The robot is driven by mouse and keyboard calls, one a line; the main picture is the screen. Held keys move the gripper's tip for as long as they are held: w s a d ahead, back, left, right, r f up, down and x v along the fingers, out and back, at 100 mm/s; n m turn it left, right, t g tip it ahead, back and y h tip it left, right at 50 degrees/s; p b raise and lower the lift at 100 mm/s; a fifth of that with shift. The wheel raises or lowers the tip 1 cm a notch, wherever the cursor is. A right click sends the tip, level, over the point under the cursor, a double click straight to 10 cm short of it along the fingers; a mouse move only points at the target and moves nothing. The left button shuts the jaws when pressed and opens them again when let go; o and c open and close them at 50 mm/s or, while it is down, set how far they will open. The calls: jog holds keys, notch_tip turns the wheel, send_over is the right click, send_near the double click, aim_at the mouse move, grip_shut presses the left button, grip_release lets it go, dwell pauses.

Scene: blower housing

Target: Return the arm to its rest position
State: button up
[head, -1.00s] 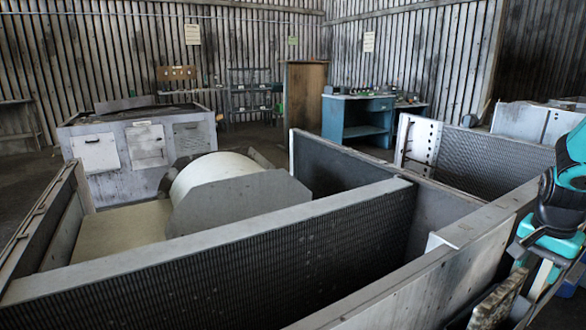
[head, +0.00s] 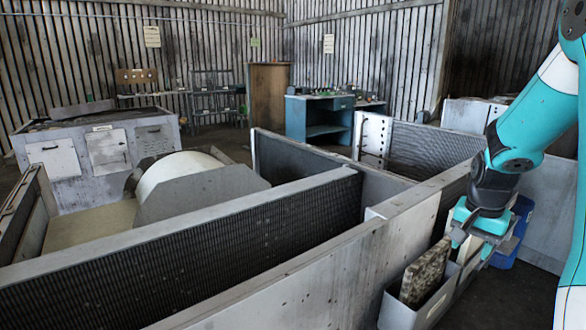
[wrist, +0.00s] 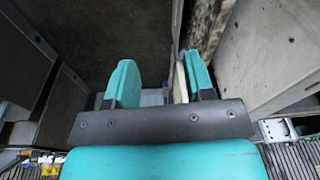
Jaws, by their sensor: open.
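My arm (head: 535,130), teal, white and black, reaches down from the upper right in the head view. My gripper (head: 462,240) hangs above a grey bin (head: 405,312), close to a dirty mottled slab (head: 427,272) that stands tilted in the bin. In the wrist view my gripper (wrist: 160,82) has its two teal fingers spread apart. The mottled slab (wrist: 203,28) shows just beyond the right finger. I cannot tell whether that finger touches it. No object is visible held between the fingers.
A long metal housing wall (head: 330,262) runs beside my arm on the left. A white drum (head: 180,170) sits inside the housing. A blue item (head: 512,235) is behind my gripper. A blue workbench (head: 320,118) stands at the back. Dark floor (head: 505,300) is open at lower right.

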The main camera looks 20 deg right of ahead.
jog(key=a+r+n+y+p, duration=0.1)
jog(key=a+r+n, duration=0.3)
jog(key=a, duration=0.4)
jog(key=a+r+n+t+y+p, duration=0.1)
jog(key=a+r+n+p, duration=0.15)
jog(key=a, duration=0.65)
jog(key=a+r+n+y+p, duration=0.1)
jog(key=a+r+n, duration=0.3)
jog(key=a, duration=0.4)
jog(key=s+a+r+n+g+y+p, duration=0.1)
jog(key=s+a+r+n, duration=0.1)
jog(key=s+a+n, duration=0.3)
jog(key=s+a+r+n+g+y+p, duration=0.1)
jog(key=s+a+r+n, duration=0.2)
jog(key=s+a, duration=0.4)
jog(key=a+n, duration=0.1)
jog(key=a, duration=0.1)
jog(key=shift+a+r+n, duration=0.25)
jog(key=shift+a+n, duration=0.05)
jog(key=shift+n, duration=0.05)
jog(key=shift+s, duration=0.1)
